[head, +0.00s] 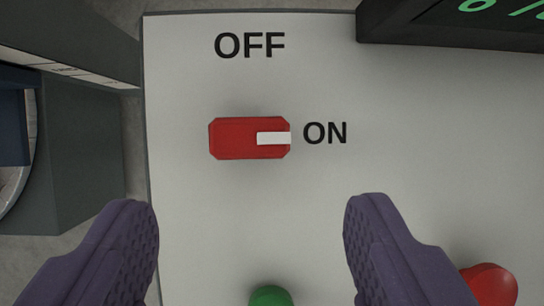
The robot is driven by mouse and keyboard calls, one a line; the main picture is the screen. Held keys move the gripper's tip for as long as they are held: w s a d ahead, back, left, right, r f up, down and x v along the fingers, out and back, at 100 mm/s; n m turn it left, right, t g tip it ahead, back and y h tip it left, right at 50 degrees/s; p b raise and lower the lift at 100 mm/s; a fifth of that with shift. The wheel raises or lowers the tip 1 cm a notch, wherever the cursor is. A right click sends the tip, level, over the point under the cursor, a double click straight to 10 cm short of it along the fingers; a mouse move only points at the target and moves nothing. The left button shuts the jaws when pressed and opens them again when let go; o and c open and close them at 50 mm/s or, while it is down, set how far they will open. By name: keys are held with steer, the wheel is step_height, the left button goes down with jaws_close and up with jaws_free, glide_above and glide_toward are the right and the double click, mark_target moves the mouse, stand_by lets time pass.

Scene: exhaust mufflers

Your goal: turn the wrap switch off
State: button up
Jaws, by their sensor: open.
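The wrap switch (234,138) is a red elongated knob with a white pointer mark at its right end. It lies level on a pale grey panel (420,120), and the mark points right at the word ON. The word OFF is printed above the knob. My gripper (252,215) shows as two purple ridged fingers at the lower left and lower right. They are wide apart with nothing between them. In the picture the fingertips are below the knob, apart from it; their height over the panel is hard to tell.
A green button (270,296) shows at the bottom edge between the fingers. A red button (490,285) is at the lower right, beside the right finger. A dark display (450,30) with green characters stands at the upper right. A grey-green box-like structure (85,150) is left of the panel.

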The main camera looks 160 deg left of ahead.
mark_target(249, 139)
steer(key=x, duration=0.6)
steer(key=shift+w+d+f+b, duration=0.15)
steer(key=shift+w+d+b, duration=0.15)
steer(key=shift+w, duration=0.15)
steer(key=shift+s+a, duration=0.1)
steer(key=shift+c, duration=0.2)
steer(key=c, duration=1)
